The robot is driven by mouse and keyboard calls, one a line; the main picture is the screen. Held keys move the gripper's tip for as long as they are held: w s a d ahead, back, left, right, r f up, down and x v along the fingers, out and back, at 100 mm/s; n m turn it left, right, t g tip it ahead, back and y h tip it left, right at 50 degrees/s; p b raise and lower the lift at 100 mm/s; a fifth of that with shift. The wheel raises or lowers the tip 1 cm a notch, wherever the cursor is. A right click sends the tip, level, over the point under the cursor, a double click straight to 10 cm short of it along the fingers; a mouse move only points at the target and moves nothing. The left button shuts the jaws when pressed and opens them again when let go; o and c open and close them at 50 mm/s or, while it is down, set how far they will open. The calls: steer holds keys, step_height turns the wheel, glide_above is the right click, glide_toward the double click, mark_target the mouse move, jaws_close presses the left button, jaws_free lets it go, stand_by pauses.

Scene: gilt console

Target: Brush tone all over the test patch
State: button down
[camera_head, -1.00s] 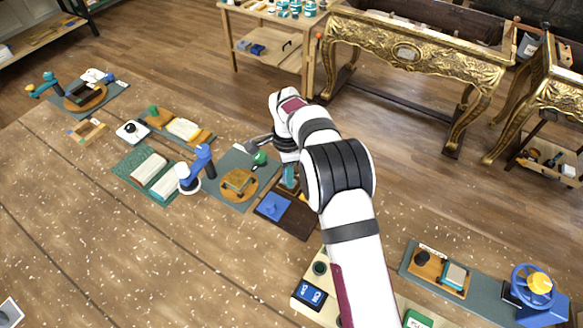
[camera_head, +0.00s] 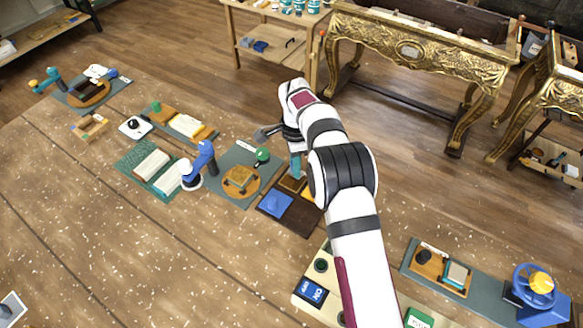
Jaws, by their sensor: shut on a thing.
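My gripper (camera_head: 294,148) points down near the middle of the worktable. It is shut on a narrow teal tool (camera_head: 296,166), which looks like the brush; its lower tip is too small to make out. The tool is over the back part of a dark brown board (camera_head: 288,217). On that board are a blue square (camera_head: 277,204), a brown block or patch (camera_head: 292,184) and an orange patch partly hidden by my arm. I cannot tell for certain which is the test patch, nor whether the tool touches it.
To the left are a grey mat with a round wooden board (camera_head: 240,182), a blue-and-white stand (camera_head: 198,168) and an open book-like pair of pads (camera_head: 151,166). A cream panel (camera_head: 318,268) lies in front. A gilt console (camera_head: 420,50) stands behind on the floor.

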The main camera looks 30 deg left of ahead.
steer(key=shift+w, duration=1.1)
steer(key=shift+d, duration=0.55)
steer(key=shift+s, duration=3.2)
steer(key=shift+w, duration=3.15)
steer(key=shift+s, duration=3.15)
step_height(320, 180, up, 8)
steer(key=shift+f, duration=0.2)
